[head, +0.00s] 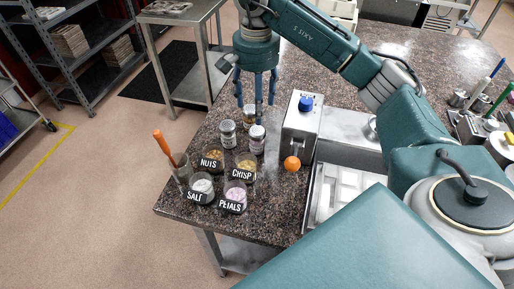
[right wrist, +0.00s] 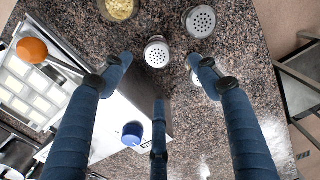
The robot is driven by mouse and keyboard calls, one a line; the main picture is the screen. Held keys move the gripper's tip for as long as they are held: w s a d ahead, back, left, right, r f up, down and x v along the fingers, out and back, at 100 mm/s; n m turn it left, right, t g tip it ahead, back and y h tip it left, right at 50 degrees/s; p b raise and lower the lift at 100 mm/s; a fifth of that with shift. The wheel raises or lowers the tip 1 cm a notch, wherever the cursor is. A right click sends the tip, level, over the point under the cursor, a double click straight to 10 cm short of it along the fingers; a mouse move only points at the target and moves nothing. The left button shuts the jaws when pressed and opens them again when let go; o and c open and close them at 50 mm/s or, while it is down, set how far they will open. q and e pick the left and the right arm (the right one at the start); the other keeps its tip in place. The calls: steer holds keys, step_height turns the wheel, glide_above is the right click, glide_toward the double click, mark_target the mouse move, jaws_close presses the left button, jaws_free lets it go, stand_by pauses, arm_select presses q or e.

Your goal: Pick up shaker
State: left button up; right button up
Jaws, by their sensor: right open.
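Several shakers with perforated metal lids stand upright on the speckled stone counter. In the head view, one shaker (head: 227,133) is at left, a second shaker (head: 257,139) is at right, and a third (head: 249,112) stands behind them, partly hidden by my fingers. My right gripper (head: 256,99) is open and empty, pointing down above the shakers. In the right wrist view, one shaker (right wrist: 157,52) shows between the spread fingers of my right gripper (right wrist: 162,72). Another shaker (right wrist: 200,21) stands beyond the fingertips, and one is mostly hidden behind the right finger. My left gripper is not visible.
Labelled cups of nuts (head: 212,159), crisp (head: 246,168), salt (head: 201,187) and petals (head: 235,195) stand near the counter's front corner. A metal machine with a blue knob (head: 305,103) stands right of the shakers. An orange round object (head: 291,163) is beside the tray.

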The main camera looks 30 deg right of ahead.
mark_target(257, 131)
step_height(257, 131, down, 3)
steer(key=shift+r+b, duration=0.1)
steer(key=shift+b, duration=0.85)
steer(key=shift+s+f, duration=0.1)
steer(key=shift+f, duration=0.1)
step_height(257, 131, down, 5)
steer(key=shift+p, duration=0.7)
steer(key=f+p, duration=0.1)
steer(key=f, duration=0.1)
steer(key=f+p, duration=0.1)
steer(key=f, duration=0.1)
steer(key=shift+s+a, duration=0.15)
steer(key=shift+s, duration=0.05)
steer(key=shift+f, duration=0.7)
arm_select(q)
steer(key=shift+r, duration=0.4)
arm_select(e)
steer(key=c, duration=1.4)
